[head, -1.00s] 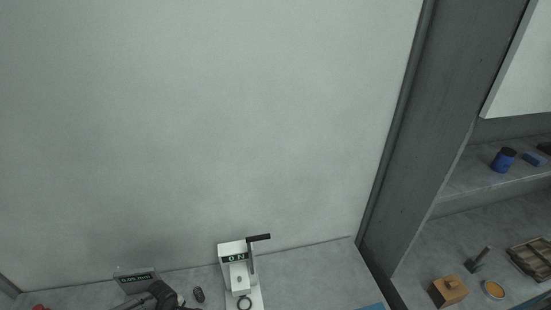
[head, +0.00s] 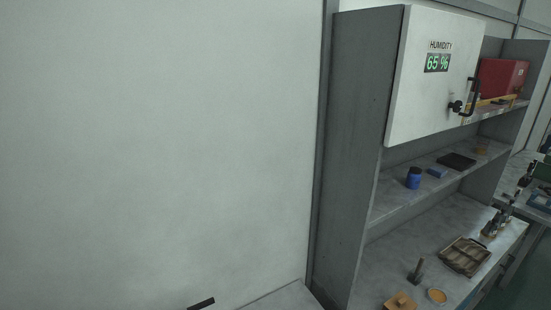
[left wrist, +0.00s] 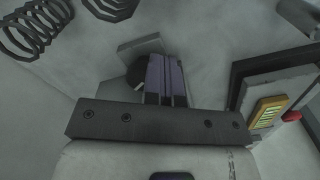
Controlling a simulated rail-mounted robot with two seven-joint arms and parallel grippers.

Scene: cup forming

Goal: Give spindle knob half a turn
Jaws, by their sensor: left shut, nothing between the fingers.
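I cannot make out the spindle knob for certain in either current view. My left gripper (left wrist: 165,62) shows in the left wrist view, with its purple-grey fingers together and nothing held. A grey block (left wrist: 140,47) with a dark rounded part (left wrist: 134,72) lies beside and partly behind the fingers; I cannot tell whether they touch. In the head view neither gripper shows. Only a black handle (head: 202,304) shows at the bottom edge there; what carries it is out of frame.
The left wrist view shows dark coils (left wrist: 35,30) at top left and a device with a yellow display (left wrist: 268,111) at right. In the head view stand a cabinet with a humidity display (head: 437,63), a blue jar (head: 413,179), a wooden block (head: 401,302) and a tray (head: 466,256).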

